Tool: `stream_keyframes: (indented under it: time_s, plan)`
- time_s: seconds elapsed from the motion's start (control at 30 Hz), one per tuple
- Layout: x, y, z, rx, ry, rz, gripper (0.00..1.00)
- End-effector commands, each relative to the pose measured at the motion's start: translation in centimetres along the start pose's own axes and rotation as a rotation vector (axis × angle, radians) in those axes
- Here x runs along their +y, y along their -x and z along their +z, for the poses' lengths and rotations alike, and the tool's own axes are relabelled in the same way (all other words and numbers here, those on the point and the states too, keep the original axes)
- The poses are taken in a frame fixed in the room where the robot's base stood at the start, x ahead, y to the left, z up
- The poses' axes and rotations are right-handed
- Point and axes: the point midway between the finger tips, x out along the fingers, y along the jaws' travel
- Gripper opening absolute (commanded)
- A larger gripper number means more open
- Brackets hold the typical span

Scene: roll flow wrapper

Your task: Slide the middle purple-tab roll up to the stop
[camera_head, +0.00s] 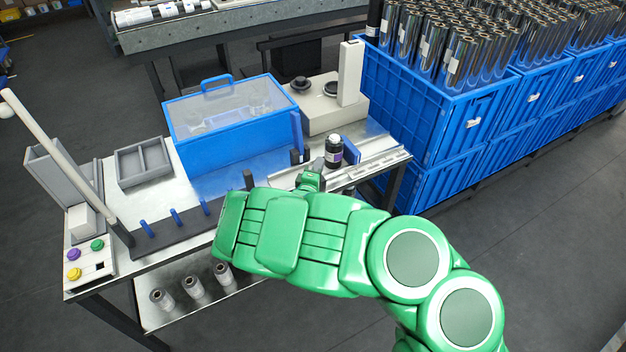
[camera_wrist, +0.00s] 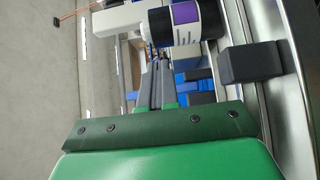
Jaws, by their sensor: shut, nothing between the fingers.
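A dark roll (camera_head: 333,152) with a white and purple label stands on the pale channel (camera_head: 378,164) at the right end of the bench. It also shows at the top of the wrist view, with its purple tab (camera_wrist: 186,12). A blue upright plate (camera_head: 352,151), which looks like the stop, is just right of the roll; I cannot tell if they touch. My gripper (camera_head: 317,166) is shut and empty, its fingertips just left of the roll. In the wrist view the closed fingers (camera_wrist: 160,70) point at the roll; contact is unclear. No other purple-tab roll is visible.
A blue clear-lidded box (camera_head: 232,120) and a beige machine (camera_head: 325,108) stand behind. Dark posts (camera_head: 248,180) rise near my gripper; a dark block (camera_wrist: 250,62) is right of my fingers. Blue crates (camera_head: 450,125) of silver rolls stand right. Several rolls (camera_head: 193,287) are on the lower shelf.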

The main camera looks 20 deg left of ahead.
Motion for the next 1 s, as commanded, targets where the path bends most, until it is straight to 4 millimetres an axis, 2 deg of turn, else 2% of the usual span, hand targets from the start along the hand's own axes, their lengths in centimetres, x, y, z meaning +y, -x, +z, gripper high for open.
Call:
stream_keyframes:
  time_s: [0.53,0.87,1.0]
  plan:
    - [0.0,4.7,-0.1,0.003,0.000,0.000,0.00]
    - [0.0,6.2,0.0,0.001,-0.001,0.000,0.00]
    - [-0.7,7.1,-0.5,0.020,0.001,0.001,0.00]
